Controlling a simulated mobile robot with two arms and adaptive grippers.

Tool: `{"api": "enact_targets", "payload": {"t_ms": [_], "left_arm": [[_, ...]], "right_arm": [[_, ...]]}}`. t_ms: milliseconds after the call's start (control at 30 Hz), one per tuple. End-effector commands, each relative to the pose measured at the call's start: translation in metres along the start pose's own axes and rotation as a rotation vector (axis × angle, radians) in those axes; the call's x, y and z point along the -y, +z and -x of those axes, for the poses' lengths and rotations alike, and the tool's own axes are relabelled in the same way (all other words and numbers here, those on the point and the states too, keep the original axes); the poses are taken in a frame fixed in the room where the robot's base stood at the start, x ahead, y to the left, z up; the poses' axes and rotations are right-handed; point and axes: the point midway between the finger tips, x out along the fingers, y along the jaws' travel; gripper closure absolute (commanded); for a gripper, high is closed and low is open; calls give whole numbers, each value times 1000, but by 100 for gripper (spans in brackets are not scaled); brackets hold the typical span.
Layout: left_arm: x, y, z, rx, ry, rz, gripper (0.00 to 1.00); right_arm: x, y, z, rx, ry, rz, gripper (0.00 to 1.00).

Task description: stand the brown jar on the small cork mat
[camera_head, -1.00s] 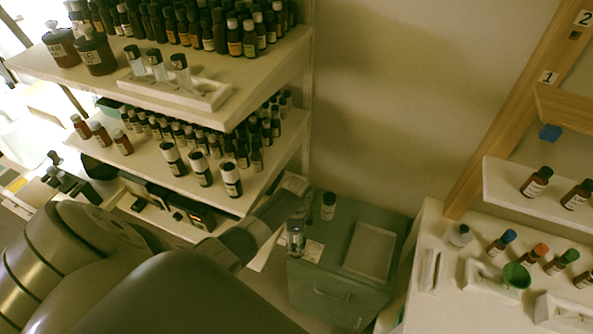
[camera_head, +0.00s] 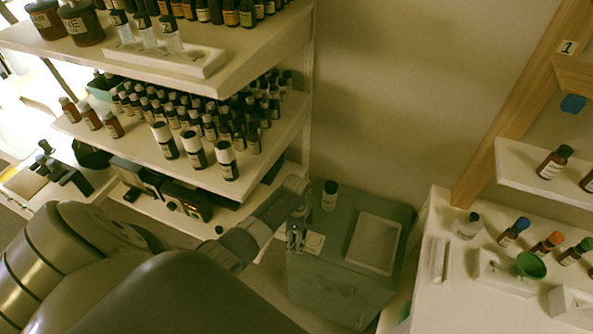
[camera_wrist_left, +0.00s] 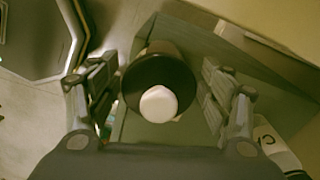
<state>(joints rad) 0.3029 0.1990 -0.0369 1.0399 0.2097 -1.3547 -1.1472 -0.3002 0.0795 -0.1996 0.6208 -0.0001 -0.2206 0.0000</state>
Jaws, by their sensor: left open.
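In the left wrist view, a dark round jar with a white cap (camera_wrist_left: 159,103) lies between the fingers, seen from above. I cannot tell whether these are the same jar. My left gripper (camera_head: 296,238) points down at the cabinet's left edge, in front of and left of the standing jar. In the wrist view its fingers (camera_wrist_left: 160,100) are open, one on each side of the dark jar. I cannot make out the cork mat. My right gripper is not in view.
Shelves packed with bottles (camera_head: 190,150) stand at the left. At the right, a white bench (camera_head: 455,300) holds several bottles and a green funnel (camera_head: 531,265).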

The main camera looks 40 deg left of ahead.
Motion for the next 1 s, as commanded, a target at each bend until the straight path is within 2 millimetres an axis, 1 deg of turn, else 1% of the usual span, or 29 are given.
{"api": "enact_targets", "payload": {"t_ms": [33,333,733,867,1000], "left_arm": [[0,0,0,0,0,0,32],[0,0,0,0,0,0,100],[0,0,2,0,-1,-1,100],[1,0,8,-1,-3,-1,100],[1,0,18,0,-3,-2,100]], "right_arm": [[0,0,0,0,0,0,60],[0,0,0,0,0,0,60],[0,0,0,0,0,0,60],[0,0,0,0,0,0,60],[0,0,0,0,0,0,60]]}}
